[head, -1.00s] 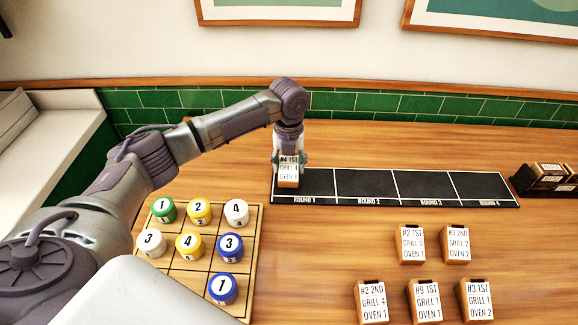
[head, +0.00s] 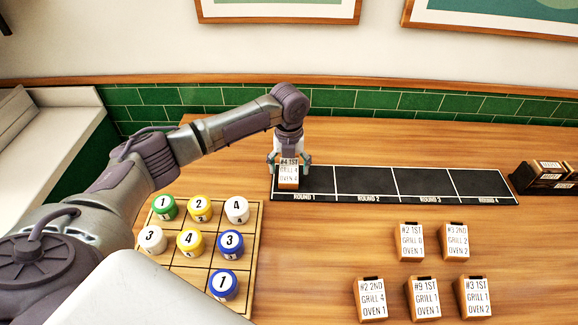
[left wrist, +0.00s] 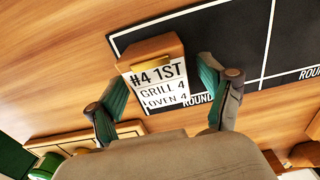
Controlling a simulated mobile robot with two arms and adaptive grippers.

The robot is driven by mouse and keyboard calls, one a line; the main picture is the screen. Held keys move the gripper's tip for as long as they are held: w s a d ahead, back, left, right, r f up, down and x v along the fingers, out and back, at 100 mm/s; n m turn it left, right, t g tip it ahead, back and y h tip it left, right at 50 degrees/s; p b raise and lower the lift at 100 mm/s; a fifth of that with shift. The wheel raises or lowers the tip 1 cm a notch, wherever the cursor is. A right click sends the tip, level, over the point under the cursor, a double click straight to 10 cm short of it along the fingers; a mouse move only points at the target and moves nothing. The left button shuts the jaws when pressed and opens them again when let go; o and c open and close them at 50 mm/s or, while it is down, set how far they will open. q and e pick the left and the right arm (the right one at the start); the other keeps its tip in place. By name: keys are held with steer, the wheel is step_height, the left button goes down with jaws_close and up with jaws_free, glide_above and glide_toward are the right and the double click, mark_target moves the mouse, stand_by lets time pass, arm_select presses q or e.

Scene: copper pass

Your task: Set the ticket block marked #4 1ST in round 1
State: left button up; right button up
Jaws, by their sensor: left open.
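The ticket block marked #4 1ST (head: 289,174) stands at the left end of the black strip, in the ROUND 1 section (head: 318,181). It also shows in the left wrist view (left wrist: 155,80), its face reading GRILL 4, OVEN 4. My left gripper (head: 289,160) is around the block from above. Its fingers are spread, one on each side, and in the left wrist view (left wrist: 165,100) gaps show between the fingers and the block. The block's bottom edge is hard to make out against the strip. My right gripper is not in view.
Sections ROUND 2 (head: 365,183), ROUND 3 and ROUND 4 of the strip are empty. Several other ticket blocks (head: 411,242) stand at the front right. A wooden grid board (head: 207,252) with coloured numbered pieces is at the front left. A dark holder (head: 545,178) stands at the right.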

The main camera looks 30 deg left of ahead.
mark_target(289, 167)
arm_select(q)
step_height(289, 167, up, 12)
steer(key=b, duration=0.2)
steer(key=shift+r, duration=0.15)
stand_by(0.5)
